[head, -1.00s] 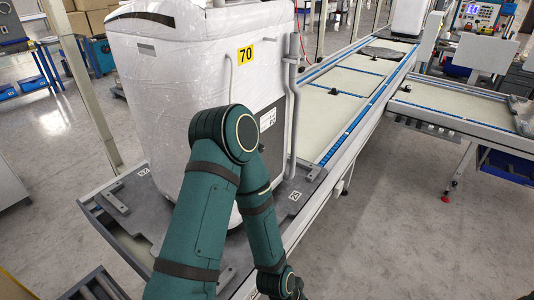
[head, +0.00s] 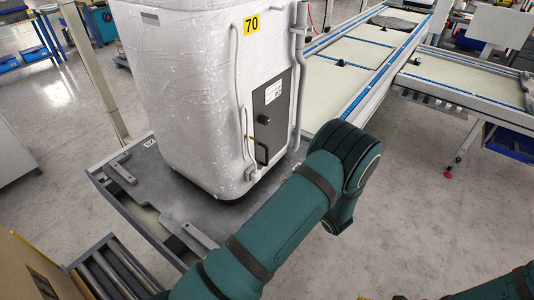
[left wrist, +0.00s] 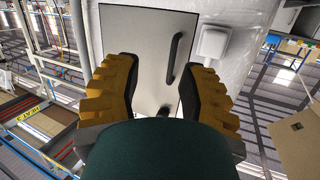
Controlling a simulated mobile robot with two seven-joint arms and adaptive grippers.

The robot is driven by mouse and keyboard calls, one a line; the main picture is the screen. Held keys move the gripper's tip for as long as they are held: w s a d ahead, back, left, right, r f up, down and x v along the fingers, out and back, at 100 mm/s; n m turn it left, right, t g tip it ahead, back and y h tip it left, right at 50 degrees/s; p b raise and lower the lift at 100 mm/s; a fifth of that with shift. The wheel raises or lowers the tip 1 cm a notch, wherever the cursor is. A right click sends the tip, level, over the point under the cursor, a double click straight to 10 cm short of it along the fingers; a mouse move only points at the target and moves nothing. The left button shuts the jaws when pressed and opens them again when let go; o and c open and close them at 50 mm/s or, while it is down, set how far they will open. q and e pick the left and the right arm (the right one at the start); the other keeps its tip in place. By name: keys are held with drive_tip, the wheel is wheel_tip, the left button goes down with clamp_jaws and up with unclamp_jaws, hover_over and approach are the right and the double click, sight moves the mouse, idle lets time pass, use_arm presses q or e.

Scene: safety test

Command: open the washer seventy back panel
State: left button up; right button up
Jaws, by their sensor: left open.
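The washer (head: 190,70), wrapped in clear film, stands upright with a yellow 70 tag (head: 251,24). Its grey back panel (head: 284,108) is shut, with a dark knob (head: 264,121) and a black bar handle (head: 262,152) below it. In the left wrist view the panel (left wrist: 140,35) fills the middle, its handle (left wrist: 176,57) near the top. My left gripper (left wrist: 160,64) is open and empty, facing the panel. Its fingers lie either side of the view's middle, apart from the handle. The gripper is not visible in the head view. My right gripper is not in view.
The washer stands on a dark pallet (head: 180,217) at the end of a conveyor line (head: 345,55). Grey pipes (head: 299,70) run up beside the panel. Rollers (head: 120,275) and a cardboard box (head: 25,270) are at lower left. The floor (head: 425,210) at right is clear.

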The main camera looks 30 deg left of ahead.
sight(267, 163)
use_arm(q)
wheel_tip(267, 163, up, 4)
drive_tip(key=n+g+y, duration=0.2)
drive_tip(key=n+y, duration=0.1)
drive_tip(key=x, duration=0.6)
drive_tip(key=b+x, duration=0.1)
drive_tip(key=x, duration=0.5)
drive_tip(key=shift+s+a+f, duration=0.1)
drive_tip(key=shift+s+a, duration=0.05)
drive_tip(key=shift+a, duration=0.25)
drive_tip(key=shift+c, duration=0.4)
clamp_jaws()
